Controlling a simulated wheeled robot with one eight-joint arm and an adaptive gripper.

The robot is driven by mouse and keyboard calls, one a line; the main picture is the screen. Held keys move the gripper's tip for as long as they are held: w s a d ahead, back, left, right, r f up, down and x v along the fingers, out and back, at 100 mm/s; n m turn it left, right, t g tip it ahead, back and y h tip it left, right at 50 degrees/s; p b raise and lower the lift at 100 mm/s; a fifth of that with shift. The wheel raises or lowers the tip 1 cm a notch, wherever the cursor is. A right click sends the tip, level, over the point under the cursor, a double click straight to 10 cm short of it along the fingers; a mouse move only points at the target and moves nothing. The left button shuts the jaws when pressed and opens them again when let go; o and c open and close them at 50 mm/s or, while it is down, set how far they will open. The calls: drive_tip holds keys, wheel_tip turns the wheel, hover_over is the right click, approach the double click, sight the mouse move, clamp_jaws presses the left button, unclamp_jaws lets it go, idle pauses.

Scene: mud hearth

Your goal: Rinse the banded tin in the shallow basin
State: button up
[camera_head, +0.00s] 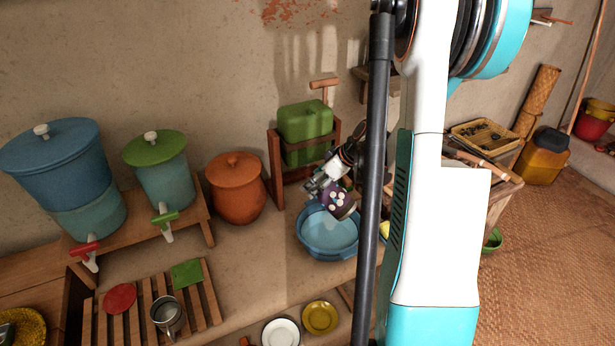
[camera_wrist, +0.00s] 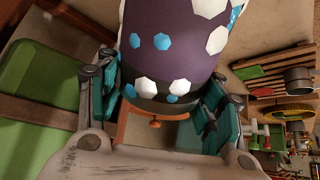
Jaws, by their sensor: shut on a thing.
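The banded tin (camera_head: 342,204) is dark purple with rows of white and blue spots. It is tilted in my gripper (camera_head: 326,188), over the back part of the shallow blue basin (camera_head: 320,250) in the head view. I cannot tell whether the tin touches the basin or any water in it. In the wrist view the tin (camera_wrist: 180,58) fills the upper middle, with the teal fingers of my gripper (camera_wrist: 160,100) closed on both its sides. The basin is not clearly visible in the wrist view.
A green canister (camera_head: 305,125) in a wooden frame and an orange lidded pot (camera_head: 236,188) stand behind and left. Two tapped dispensers, one blue (camera_head: 62,170) and one green-lidded (camera_head: 160,172), stand farther left. A slatted rack (camera_head: 208,290) holds a metal mug (camera_head: 167,314). My arm hides the area right of the basin.

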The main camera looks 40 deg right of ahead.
drive_tip(key=shift+f+b, duration=3.45)
drive_tip(key=shift+f, duration=2.4)
drive_tip(key=shift+c, duration=0.2)
drive_tip(key=shift+r, duration=0.1)
